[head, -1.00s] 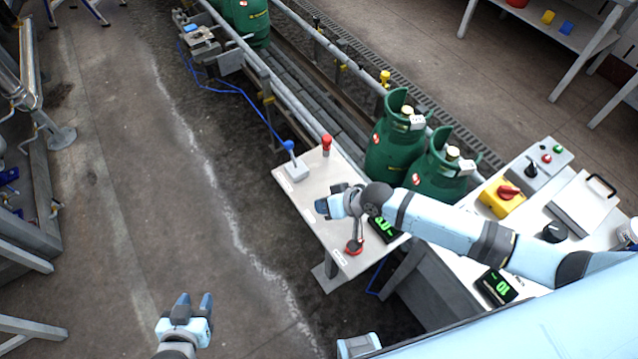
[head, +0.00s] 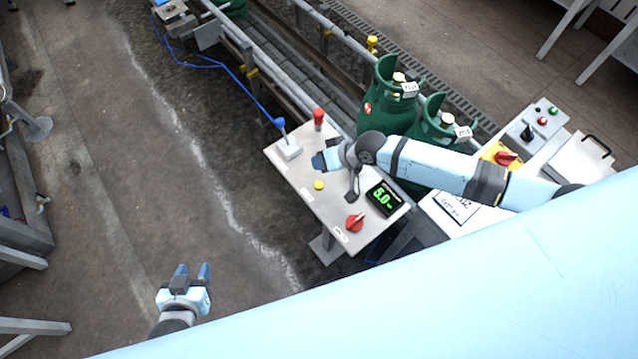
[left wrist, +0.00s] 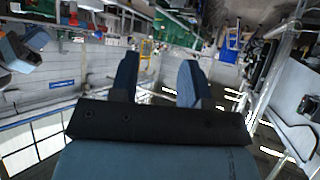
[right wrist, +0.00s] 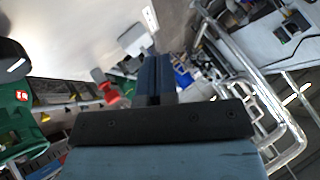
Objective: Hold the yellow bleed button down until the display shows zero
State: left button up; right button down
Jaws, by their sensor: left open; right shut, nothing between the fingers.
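The yellow button (head: 319,185) is a small round cap on the grey panel (head: 291,173), uncovered in the head view. The display (head: 384,198) on the same panel glows green and reads about 5.0. My right gripper (head: 320,161) is shut and empty over the panel, just above the button in the picture and apart from it; its height over the panel is unclear. Its closed fingers also show in the right wrist view (right wrist: 156,62). My left gripper (head: 193,271) is open and empty over the floor, far from the panel; it also shows in the left wrist view (left wrist: 160,65).
The panel also carries a red knob (head: 355,223), a blue-topped lever (head: 285,135) and a red mushroom-shaped button (head: 318,117). Green cylinders (head: 386,97) stand on the conveyor behind. A yellow box with a red switch (head: 505,158) is at the right.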

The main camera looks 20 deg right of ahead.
jog(key=b, duration=0.6)
send_over(320, 183)
notch_tip(320, 183, down, 7)
jog(key=shift+f, duration=0.5)
dwell(0.6)
dwell(0.6)
